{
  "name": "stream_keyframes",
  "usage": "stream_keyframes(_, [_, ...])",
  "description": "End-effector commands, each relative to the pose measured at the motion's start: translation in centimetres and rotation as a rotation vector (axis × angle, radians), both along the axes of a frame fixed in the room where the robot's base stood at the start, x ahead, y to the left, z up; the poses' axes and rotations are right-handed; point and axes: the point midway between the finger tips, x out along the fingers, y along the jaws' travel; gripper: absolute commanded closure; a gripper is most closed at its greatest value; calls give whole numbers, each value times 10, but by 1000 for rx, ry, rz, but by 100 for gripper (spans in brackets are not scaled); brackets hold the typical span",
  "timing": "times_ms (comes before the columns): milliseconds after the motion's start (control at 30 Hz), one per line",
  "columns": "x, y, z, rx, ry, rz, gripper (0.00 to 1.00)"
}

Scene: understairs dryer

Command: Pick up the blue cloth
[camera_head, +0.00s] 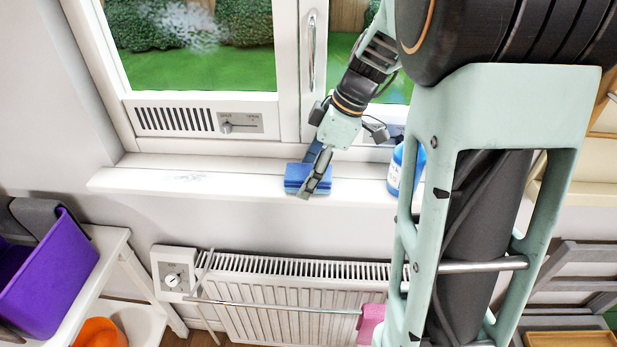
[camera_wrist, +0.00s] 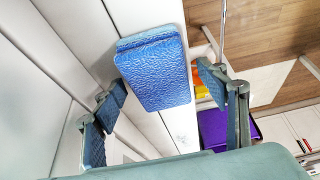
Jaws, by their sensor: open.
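The blue cloth (camera_head: 294,172) is a folded, thick pad lying on the white window sill, near the sill's front edge. In the wrist view the cloth (camera_wrist: 158,72) shows a rough blue top and a paler layer at its far edge. My gripper (camera_head: 311,178) is at the cloth, and one finger hides part of it in the head view. In the wrist view my gripper (camera_wrist: 163,84) is open, with one blue-padded finger to each side of the cloth. I cannot tell whether the fingers touch it.
A blue bottle (camera_head: 395,172) stands on the sill to the right, partly hidden by my arm. The window (camera_head: 200,60) rises behind the sill (camera_head: 140,178). A radiator (camera_head: 290,290) with a rail and a pink cloth (camera_head: 370,322) is below. A purple bin (camera_head: 50,270) stands at left.

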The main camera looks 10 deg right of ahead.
Motion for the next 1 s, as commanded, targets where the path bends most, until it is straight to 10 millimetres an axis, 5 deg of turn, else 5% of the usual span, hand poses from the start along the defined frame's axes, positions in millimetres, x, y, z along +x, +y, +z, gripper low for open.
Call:
stream_keyframes(900, [0,0,-4,0,-1,0,33])
stream_keyframes(1000, [0,0,-4,0,0,0,43])
